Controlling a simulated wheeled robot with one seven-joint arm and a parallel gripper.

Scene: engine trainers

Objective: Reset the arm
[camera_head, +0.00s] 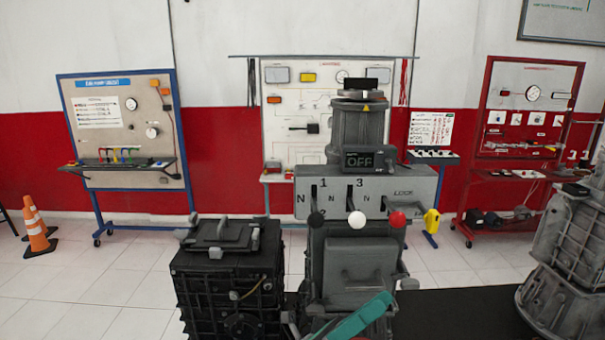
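My gripper does not show in the head view. A grey trainer unit (362,275) stands upright in the middle, with a slotted plate marked with numbers, N and LOCK. Its levers end in a black knob (316,219), a white knob (357,218) and a red knob (397,218). A small display (368,159) above the plate reads OFF. A teal bar-like part (358,318) slants across the bottom edge in front of the unit. I cannot tell what it belongs to.
A black ribbed housing (230,285) stands close on the left. A grey metal casing (570,255) stands at the right on a dark surface (465,315). Trainer boards (125,115) line the back wall. An orange cone (36,228) stands far left. The tiled floor at left is mostly clear.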

